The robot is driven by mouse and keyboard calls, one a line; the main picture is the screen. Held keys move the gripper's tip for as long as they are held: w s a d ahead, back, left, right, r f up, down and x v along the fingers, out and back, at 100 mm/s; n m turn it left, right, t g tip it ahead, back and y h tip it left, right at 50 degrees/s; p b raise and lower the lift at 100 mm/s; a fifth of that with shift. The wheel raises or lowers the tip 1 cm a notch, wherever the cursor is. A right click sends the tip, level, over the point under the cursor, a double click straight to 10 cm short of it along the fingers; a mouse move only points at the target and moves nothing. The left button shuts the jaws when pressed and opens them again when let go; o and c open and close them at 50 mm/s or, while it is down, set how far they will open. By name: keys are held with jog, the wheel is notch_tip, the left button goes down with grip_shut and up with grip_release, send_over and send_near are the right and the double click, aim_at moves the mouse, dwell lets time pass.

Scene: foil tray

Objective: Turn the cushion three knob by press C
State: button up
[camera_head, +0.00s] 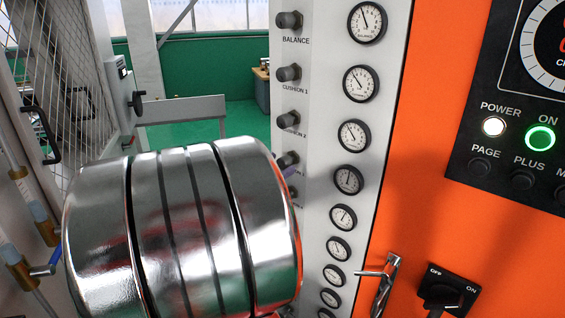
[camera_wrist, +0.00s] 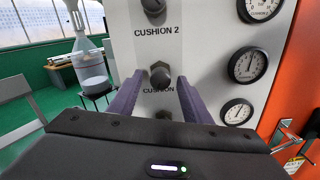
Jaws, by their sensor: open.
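The cushion 3 knob (camera_wrist: 160,75) is a dark round knob on the light grey panel, below the "CUSHION 2" label. The label beneath it reads "CUSHION", its number hidden by a finger. My gripper (camera_wrist: 158,80) is open, with one purple finger left of the knob and the other right of it. I cannot tell how far the tips reach along it, and no contact is clear. In the head view the same knob (camera_head: 287,159) shows beside my shiny arm, with a bit of purple finger just below it. The rest of my gripper is hidden there.
The cushion 2 knob (camera_wrist: 153,8) is above and another knob (camera_wrist: 163,115) is below, close to my gripper. A column of gauges (camera_head: 348,179) runs to the right. An orange panel with a latch handle (camera_head: 386,280) and rotary switch (camera_head: 443,291) lies further right.

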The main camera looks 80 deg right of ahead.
aim_at(284, 162)
jog(key=shift+x, duration=1.7)
